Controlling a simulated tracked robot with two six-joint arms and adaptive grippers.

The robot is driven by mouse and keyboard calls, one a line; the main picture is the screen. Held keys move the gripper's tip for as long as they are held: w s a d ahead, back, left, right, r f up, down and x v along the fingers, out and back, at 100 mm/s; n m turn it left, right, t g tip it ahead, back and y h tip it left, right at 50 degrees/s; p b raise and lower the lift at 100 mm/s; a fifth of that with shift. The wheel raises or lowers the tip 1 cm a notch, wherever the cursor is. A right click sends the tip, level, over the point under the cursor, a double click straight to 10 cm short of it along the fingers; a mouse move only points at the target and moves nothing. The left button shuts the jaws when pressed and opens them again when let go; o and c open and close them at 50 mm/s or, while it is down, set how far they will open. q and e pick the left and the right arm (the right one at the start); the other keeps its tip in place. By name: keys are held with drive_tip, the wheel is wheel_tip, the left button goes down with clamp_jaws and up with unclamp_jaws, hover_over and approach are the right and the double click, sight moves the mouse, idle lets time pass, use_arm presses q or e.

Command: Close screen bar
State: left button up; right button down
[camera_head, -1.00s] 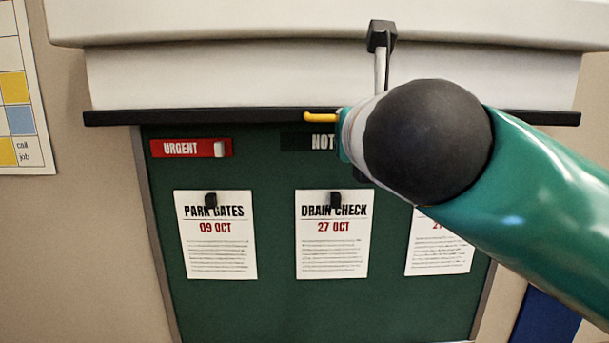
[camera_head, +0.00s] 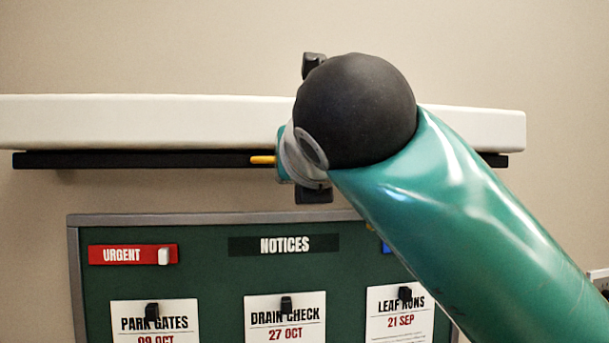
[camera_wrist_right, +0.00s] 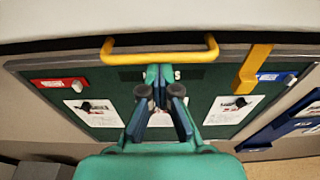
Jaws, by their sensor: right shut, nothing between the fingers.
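The black screen bar (camera_head: 140,160) runs level, directly below the long white screen housing (camera_head: 140,122), with no screen sheet showing between them. A yellow handle (camera_head: 263,160) on the bar is mostly hidden by my right arm in the head view. In the right wrist view the whole yellow U-shaped handle (camera_wrist_right: 160,55) shows. My right gripper (camera_wrist_right: 160,74) is shut and empty, its fingertips just below the handle in that picture. I cannot tell whether they touch it. In the head view its fingers are hidden behind my arm. My left gripper is not in view.
The green notice board (camera_head: 210,275) hangs below the bar, with pinned papers and a red URGENT label (camera_head: 132,254). In the wrist view a yellow bracket (camera_wrist_right: 250,72) hangs near the bar's right part. Blue wall trays (camera_wrist_right: 285,122) stand at right.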

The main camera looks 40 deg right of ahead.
drive_tip(key=shift+s+d+r, duration=0.1)
drive_tip(key=shift+d+r, duration=0.05)
drive_tip(key=shift+r, duration=0.25)
drive_tip(key=shift+f, duration=0.1)
